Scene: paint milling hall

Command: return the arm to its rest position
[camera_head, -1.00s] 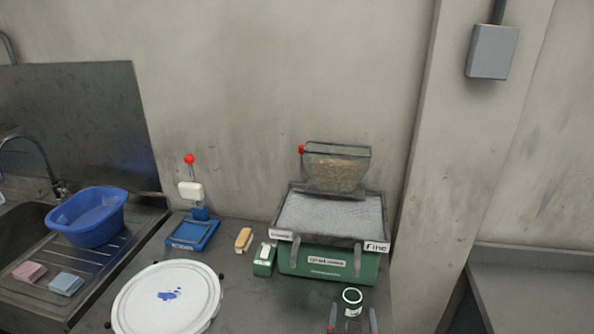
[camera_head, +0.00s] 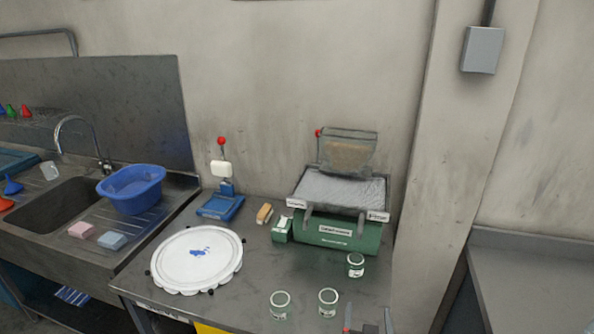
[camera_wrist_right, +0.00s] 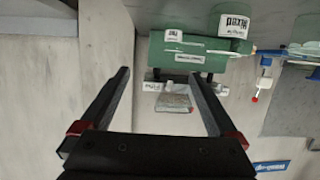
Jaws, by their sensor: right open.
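My right gripper (camera_head: 368,319) shows at the bottom edge of the head view, with only its finger ends in the picture. Its fingers are apart with nothing seen between them. In the right wrist view both dark fingers (camera_wrist_right: 157,75) are spread, with empty space between them and the green machine (camera_wrist_right: 187,50) beyond, seen upside down. The rest of the right arm is hidden below the frame. My left gripper is not in view.
A white round lid (camera_head: 197,262) lies left. A blue basin (camera_head: 132,188) sits by the sink. A pillar (camera_head: 430,200) rises right of the machine.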

